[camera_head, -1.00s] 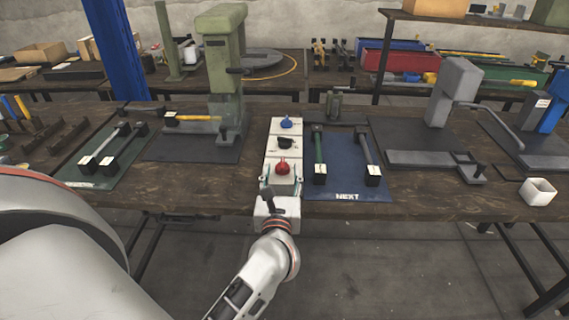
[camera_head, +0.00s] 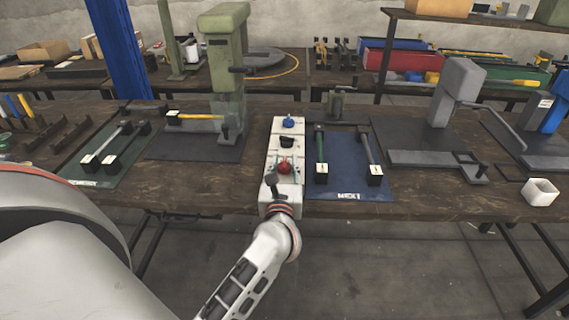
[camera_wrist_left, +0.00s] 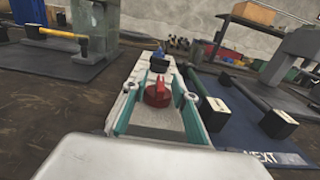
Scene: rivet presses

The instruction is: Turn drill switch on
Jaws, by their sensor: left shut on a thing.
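A white switch panel (camera_head: 270,150) on the bench carries three knobs in a row. The blue knob (camera_head: 289,122) is farthest, the black knob (camera_head: 286,141) is in the middle and the red knob (camera_head: 284,168) is nearest. Their labels are too small to read. My left gripper (camera_head: 284,165) is at the near end of the panel, with its fingers on either side of the red knob. In the left wrist view the red knob (camera_wrist_left: 158,93) sits between the teal fingers (camera_wrist_left: 158,98), and the gripper is shut on it. My right gripper is not in view.
A green drill press (camera_head: 222,70) stands behind left of the panel. A grey press (camera_head: 450,95) and a white box (camera_head: 539,191) are farther right.

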